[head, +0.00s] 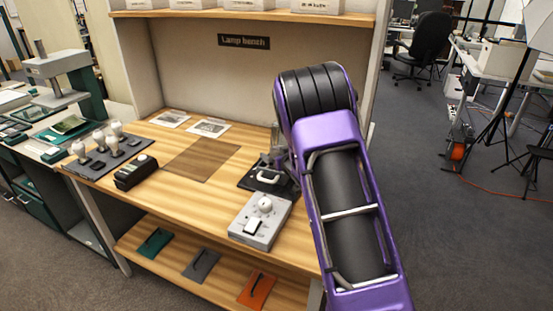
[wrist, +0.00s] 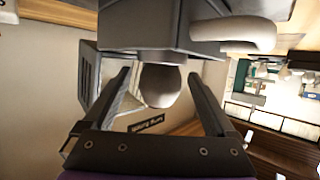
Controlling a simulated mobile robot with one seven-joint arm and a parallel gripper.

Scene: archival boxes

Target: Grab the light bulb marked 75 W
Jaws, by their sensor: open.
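A rounded pale grey bulb-like thing (wrist: 160,86) shows in the wrist view, against a grey block (wrist: 145,25). My gripper (wrist: 163,80) is open, with one dark finger on each side of it; I cannot tell whether they touch it. No wattage mark is readable on it. In the head view, several white bulbs (head: 116,127) stand upright on a dark tray (head: 143,160) at the bench's left; their marks are too small to read. My purple arm hides most of my gripper in the head view, over the bench's right side.
A dark fixture with a white handle (head: 268,178) stands beside my arm; its handle (wrist: 240,36) also shows in the wrist view. A grey box with a round white top (head: 262,221) is in front. A black box (head: 134,173) sits near the tray.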

